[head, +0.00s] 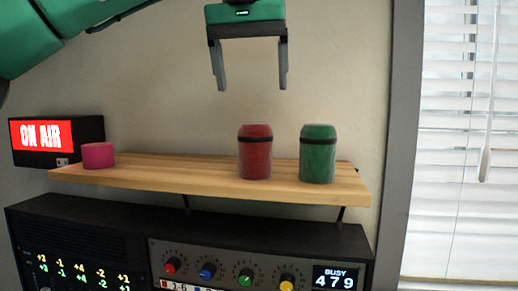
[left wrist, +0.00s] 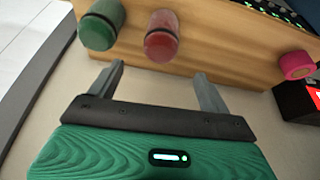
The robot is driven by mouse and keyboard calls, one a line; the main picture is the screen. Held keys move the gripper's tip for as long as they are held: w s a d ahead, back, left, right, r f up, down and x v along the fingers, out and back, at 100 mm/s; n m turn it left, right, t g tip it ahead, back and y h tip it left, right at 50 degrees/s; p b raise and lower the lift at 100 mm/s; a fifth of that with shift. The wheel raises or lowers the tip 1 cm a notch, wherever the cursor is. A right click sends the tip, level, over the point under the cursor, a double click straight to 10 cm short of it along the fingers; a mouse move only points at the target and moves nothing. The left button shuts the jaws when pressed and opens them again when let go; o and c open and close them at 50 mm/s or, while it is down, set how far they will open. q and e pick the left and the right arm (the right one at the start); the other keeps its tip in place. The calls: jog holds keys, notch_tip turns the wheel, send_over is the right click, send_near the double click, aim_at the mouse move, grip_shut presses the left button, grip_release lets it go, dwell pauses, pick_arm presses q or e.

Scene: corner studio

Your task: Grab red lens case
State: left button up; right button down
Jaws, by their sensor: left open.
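The red lens case (head: 255,158), a cylinder with a black band, stands upright on the wooden shelf (head: 210,180). A matching green case (head: 318,160) stands to its right. My left gripper (head: 249,86) is open and empty, with its fingers pointing down, above the red case in the head view. In the left wrist view the red case (left wrist: 161,38) shows ahead of the open fingers (left wrist: 160,76), apart from them. The green case (left wrist: 100,26) is to its left there. My right gripper is not in view.
A pink round object (head: 98,155) sits at the shelf's left end, beside a lit ON AIR sign (head: 42,135). Below the shelf is a black audio console (head: 165,225) with coloured knobs. A window with blinds (head: 460,150) is at right. The shelf between pink object and red case is clear.

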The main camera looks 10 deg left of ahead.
aim_at(254, 125)
pick_arm(q)
jog(key=x, duration=0.2)
jog(key=p+x, duration=0.1)
jog(key=x, duration=0.4)
jog(key=shift+a, duration=0.25)
jog(key=shift+w+f+p, duration=0.25)
jog(key=shift+f+p, duration=0.05)
jog(key=shift+f, duration=0.3)
jog(key=shift+d+f, duration=0.1)
jog(key=shift+f, duration=0.05)
jog(key=shift+w+f+p, duration=0.15)
jog(key=shift+f+p, duration=0.2)
jog(key=shift+p, duration=0.3)
jog(key=p+x, duration=0.1)
jog(key=x, duration=0.2)
jog(key=shift+f+p, duration=0.1)
jog(key=shift+p, duration=0.2)
jog(key=shift+w+f, duration=0.2)
jog(key=shift+f, duration=0.15)
jog(key=c, duration=1.3)
jog(key=shift+o, duration=0.2)
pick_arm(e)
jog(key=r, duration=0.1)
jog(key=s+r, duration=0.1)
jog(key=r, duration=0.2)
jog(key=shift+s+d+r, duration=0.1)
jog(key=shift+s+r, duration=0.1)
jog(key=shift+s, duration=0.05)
